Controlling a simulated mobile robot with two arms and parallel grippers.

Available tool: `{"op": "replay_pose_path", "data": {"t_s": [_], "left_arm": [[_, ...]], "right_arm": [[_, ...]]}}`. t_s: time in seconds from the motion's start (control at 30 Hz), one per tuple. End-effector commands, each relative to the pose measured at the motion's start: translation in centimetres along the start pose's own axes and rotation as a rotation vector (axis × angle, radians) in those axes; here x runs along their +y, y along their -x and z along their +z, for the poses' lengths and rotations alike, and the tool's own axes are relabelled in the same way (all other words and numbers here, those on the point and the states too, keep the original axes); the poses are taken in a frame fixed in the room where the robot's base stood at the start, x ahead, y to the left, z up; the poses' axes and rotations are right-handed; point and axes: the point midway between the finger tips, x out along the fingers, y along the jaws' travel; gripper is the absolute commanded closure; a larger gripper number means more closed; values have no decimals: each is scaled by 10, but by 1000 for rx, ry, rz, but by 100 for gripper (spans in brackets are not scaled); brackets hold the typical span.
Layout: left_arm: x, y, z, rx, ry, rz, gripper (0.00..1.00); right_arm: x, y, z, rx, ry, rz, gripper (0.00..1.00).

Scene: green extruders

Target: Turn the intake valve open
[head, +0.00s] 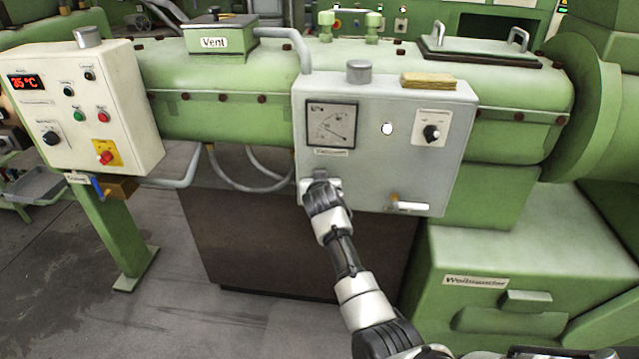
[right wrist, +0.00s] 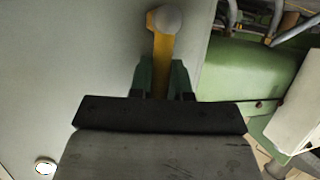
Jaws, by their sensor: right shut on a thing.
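In the right wrist view a yellow lever (right wrist: 163,52) with a round grey hub at its far end stands against a pale grey panel. The dark green fingers of my right gripper (right wrist: 164,82) are shut on the lever, one on each side. In the head view my right gripper (head: 320,187) is at the lower left corner of the grey vacuum box (head: 370,180). It hides the lever there. No label reading "intake" can be made out. My left gripper is not in view.
The box carries a gauge (head: 331,124), a black knob (head: 431,132) and, at lower right, a small orange and white handle (head: 410,205). A cream control cabinet (head: 125,95) stands at left, with a blue-handled valve (head: 97,187) below it. Open floor lies at lower left.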

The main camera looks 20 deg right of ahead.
Motion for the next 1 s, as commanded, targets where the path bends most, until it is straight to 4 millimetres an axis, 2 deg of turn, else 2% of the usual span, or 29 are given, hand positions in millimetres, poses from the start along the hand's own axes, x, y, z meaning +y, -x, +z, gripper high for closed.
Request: {"op": "replay_pose_path", "data": {"t_s": [0.03, 0.17, 0.57, 0.77, 1.0], "left_arm": [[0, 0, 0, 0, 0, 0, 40], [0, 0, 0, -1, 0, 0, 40], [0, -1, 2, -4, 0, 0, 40], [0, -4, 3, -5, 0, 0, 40], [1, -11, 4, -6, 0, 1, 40]], "right_arm": [[0, 0, 1, -2, 4, 1, 78], [0, 0, 1, -2, 3, 1, 58], [0, 5, 1, 0, -1, 0, 58], [0, 31, 2, 0, -1, -1, 58], [-1, 73, 2, 0, -1, -1, 58]]}}
